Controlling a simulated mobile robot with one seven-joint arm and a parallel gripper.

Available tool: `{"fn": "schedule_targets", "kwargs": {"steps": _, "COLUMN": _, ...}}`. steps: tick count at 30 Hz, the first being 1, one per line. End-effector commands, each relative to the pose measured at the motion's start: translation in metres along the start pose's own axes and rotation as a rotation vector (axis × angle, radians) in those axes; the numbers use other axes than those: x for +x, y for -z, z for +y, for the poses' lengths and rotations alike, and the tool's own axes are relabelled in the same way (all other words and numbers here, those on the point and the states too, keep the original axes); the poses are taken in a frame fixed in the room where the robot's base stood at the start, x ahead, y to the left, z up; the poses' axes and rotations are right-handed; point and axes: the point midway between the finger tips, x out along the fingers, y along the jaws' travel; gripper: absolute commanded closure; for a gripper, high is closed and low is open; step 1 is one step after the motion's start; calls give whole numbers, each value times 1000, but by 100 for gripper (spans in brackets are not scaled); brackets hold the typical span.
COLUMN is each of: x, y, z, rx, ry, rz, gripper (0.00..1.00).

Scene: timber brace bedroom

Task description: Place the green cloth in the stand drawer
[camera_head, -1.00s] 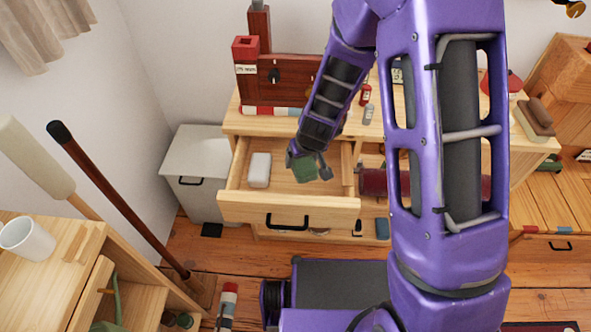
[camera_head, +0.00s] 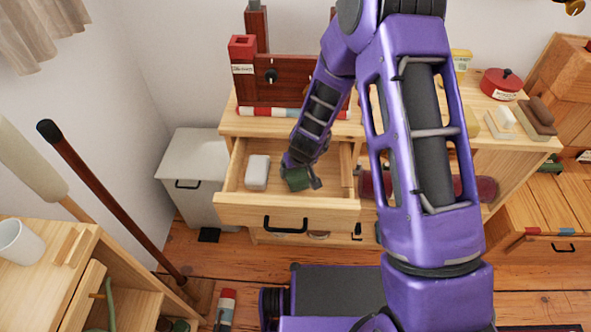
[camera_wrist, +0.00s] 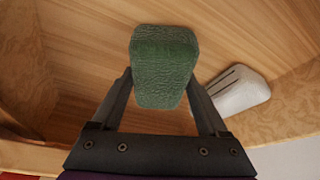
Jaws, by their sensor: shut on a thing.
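The green cloth (camera_head: 297,178) is a small, thick folded block with a textured surface. My gripper (camera_head: 301,176) is shut on it, inside the outline of the open stand drawer (camera_head: 287,213). In the wrist view the green cloth (camera_wrist: 164,66) sits between the two fingertips of my gripper (camera_wrist: 164,88), with the wooden drawer floor (camera_wrist: 85,60) behind it. I cannot tell whether the cloth touches the floor. A white rounded object (camera_head: 257,172) lies in the drawer to the left of the cloth; it also shows in the wrist view (camera_wrist: 240,92).
The drawer's front panel and side walls stand around my gripper. The stand top (camera_head: 240,124) carries a dark red wooden piece (camera_head: 290,85) and a striped bar (camera_head: 270,112). A grey-white bin (camera_head: 190,165) stands left. The drawer floor between the white object and cloth is narrow.

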Motion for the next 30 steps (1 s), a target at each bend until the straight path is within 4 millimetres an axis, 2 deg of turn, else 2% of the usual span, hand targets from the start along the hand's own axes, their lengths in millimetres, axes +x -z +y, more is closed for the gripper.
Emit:
{"fn": "schedule_targets", "kwargs": {"steps": 6, "x": 4, "y": -2, "z": 0, "rx": 0, "ry": 0, "rz": 0, "gripper": 67}}
{"fn": "schedule_targets", "kwargs": {"steps": 7, "x": 3, "y": -2, "z": 0, "rx": 0, "ry": 0, "rz": 0, "gripper": 19}}
{"fn": "schedule_targets", "kwargs": {"steps": 10, "x": 3, "y": -1, "z": 0, "rx": 0, "ry": 0, "rz": 0, "gripper": 1}}
{"fn": "schedule_targets", "kwargs": {"steps": 20, "x": -3, "y": 1, "z": 0, "rx": 1, "ry": -1, "rz": 1, "gripper": 0}}
{"fn": "schedule_targets", "kwargs": {"steps": 23, "x": -16, "y": 2, "z": 0, "rx": -1, "ry": -2, "rz": 3, "gripper": 0}}
{"fn": "schedule_targets", "kwargs": {"steps": 30, "x": -68, "y": 2, "z": 0, "rx": -2, "ry": -1, "rz": 4, "gripper": 0}}
